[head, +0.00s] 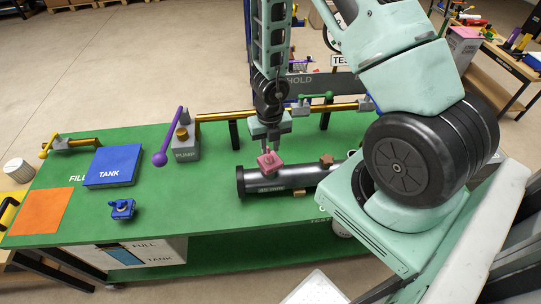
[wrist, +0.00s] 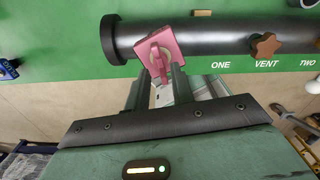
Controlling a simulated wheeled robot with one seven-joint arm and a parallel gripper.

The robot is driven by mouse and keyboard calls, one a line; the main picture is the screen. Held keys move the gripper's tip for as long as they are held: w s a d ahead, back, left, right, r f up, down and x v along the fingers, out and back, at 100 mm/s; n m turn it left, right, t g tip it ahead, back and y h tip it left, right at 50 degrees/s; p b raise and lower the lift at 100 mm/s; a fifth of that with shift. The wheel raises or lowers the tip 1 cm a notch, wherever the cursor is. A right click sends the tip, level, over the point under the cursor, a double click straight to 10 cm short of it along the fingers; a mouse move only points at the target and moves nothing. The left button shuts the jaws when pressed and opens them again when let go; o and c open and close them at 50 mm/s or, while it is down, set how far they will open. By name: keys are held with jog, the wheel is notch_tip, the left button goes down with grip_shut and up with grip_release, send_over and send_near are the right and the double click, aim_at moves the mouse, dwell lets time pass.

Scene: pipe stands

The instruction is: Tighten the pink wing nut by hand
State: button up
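The pink wing nut (wrist: 158,54) sits with its square pink plate (head: 269,160) on the black pipe, near the pipe's left end. In the wrist view its raised wing stands between my fingertips. My gripper (wrist: 160,73) points down at the nut from above. Its two fingers are apart, one on each side of the wing. I cannot tell whether they press on it or leave a small gap. In the head view my gripper (head: 267,149) hangs directly over the nut, and the fingertips are small there.
The black pipe (wrist: 225,35) lies on the green table (head: 200,215). A brown star knob (wrist: 265,46) is on it by the VENT label. A purple-handled pump (head: 184,150), a blue TANK plate (head: 114,165) and a small blue valve (head: 122,209) stand left. A brass pipe (head: 240,116) runs behind.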

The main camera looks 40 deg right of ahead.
jog(key=shift+f, duration=0.1)
jog(key=shift+f+b, duration=0.65)
jog(key=shift+b, duration=0.1)
